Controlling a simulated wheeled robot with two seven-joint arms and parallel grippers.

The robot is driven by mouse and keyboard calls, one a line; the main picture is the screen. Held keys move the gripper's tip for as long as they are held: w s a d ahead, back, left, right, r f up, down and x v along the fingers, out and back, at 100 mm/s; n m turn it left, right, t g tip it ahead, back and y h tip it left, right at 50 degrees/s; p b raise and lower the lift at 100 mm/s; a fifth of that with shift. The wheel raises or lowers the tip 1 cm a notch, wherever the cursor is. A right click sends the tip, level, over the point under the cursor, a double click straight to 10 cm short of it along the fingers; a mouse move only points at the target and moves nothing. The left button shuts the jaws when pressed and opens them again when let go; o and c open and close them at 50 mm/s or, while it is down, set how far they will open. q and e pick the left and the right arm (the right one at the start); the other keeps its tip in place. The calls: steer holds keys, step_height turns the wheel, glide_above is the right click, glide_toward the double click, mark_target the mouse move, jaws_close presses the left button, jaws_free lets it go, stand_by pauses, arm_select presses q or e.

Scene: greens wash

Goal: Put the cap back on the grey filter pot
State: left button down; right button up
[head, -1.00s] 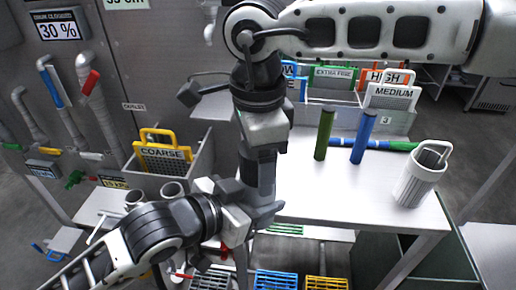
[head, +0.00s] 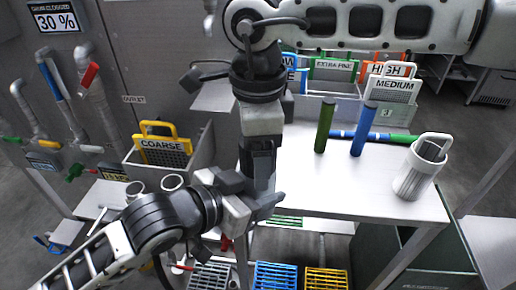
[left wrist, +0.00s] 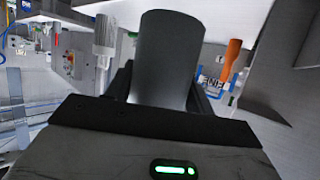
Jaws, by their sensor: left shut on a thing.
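My left gripper (head: 256,196) comes in from the lower left and is shut on a dark grey cylinder, apparently the grey filter pot (left wrist: 166,62). In the left wrist view the cylinder stands up between the fingers, its far end towards the top edge. My right gripper (head: 260,152) points straight down just above the left one, in line with the cylinder. In the head view the two grippers overlap, so I cannot tell whether the right one touches the pot or holds the cap. I cannot make out the cap separately.
A white table (head: 310,195) carries a green cylinder (head: 325,125), a blue cylinder (head: 363,130), a lying blue-green rod (head: 390,138) and a white ribbed basket (head: 416,172). Labelled bins stand behind. A COARSE holder (head: 165,150) and pipes are left. Coloured grates (head: 275,276) lie below.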

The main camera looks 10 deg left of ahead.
step_height(320, 180, up, 12)
steer(key=shift+r, duration=0.1)
stand_by(0.5)
stand_by(0.4)
